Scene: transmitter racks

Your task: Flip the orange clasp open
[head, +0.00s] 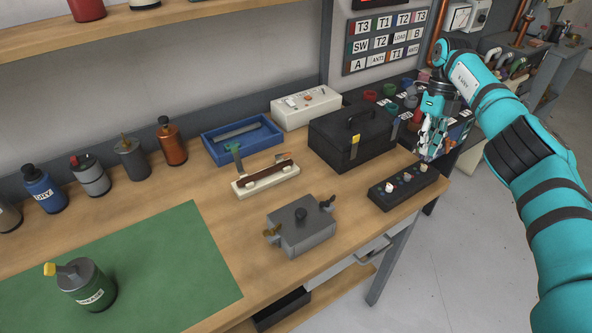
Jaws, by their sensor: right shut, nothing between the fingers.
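A grey metal box (305,236) with a dark round knob on its lid stands near the front edge of the bench. A brownish-orange clasp (271,234) sticks out at its left side, and a dark clasp (327,203) at its right side; how each is latched is too small to tell. A black toolbox (336,143) behind it carries a small yellow-orange latch (354,148) on its front. My right gripper (425,155) is shut and empty, pointing down near the bench's right end, right of both boxes and apart from them. My left gripper is out of view.
A black strip with knobs (405,188) lies between the grey box and my right gripper. A cream block with a lever (265,180), a blue tray (215,148) and a white box (330,104) stand behind. A green mat (165,250) with an oil can (86,286) lies left.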

